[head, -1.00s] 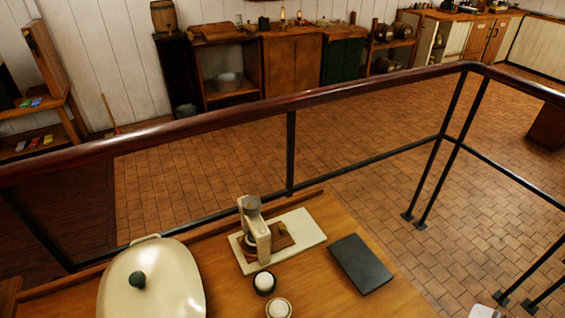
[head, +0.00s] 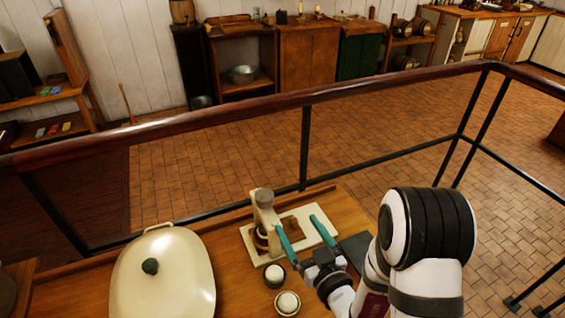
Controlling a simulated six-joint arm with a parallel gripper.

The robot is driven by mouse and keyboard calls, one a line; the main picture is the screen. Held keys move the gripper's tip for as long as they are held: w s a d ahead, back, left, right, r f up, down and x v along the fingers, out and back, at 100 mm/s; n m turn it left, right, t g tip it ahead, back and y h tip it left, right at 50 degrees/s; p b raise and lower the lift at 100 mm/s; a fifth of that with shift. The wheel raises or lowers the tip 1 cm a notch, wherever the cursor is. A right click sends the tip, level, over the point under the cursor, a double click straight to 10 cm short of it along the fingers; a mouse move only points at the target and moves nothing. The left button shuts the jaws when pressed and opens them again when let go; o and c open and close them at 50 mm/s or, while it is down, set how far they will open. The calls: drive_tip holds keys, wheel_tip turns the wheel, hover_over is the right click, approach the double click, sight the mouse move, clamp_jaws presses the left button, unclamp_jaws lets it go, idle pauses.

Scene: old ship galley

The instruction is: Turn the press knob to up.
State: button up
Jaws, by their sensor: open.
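The press (head: 264,207) is a cream upright device with a rounded head. It stands on a pale board (head: 249,241) on the wooden counter in the head view. My gripper (head: 296,223) reaches in from the lower right, with its two teal fingers spread wide apart. The left finger is close to the right side of the press. The right finger is over the right part of the board.
A large cream lidded pot (head: 180,285) stands at the left of the counter (head: 235,290). Two small round cups, a dark one (head: 275,276) and a pale one (head: 287,303), stand in front of the press. A dark slab (head: 356,247) lies partly behind my arm. A railing (head: 230,112) runs behind.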

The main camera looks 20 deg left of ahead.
sight(260, 190)
drive_tip(key=shift+n+g+y, duration=0.3)
drive_tip(key=shift+n+y, duration=0.4)
drive_tip(key=shift+y, duration=0.1)
drive_tip(key=x, duration=0.5)
drive_tip(key=s+a+x, duration=0.1)
drive_tip(key=x, duration=0.4)
drive_tip(key=s+x, duration=0.1)
drive_tip(key=x, duration=0.4)
drive_tip(key=shift+w+a, duration=0.25)
drive_tip(key=shift+a, duration=0.45)
drive_tip(key=c, duration=1.4)
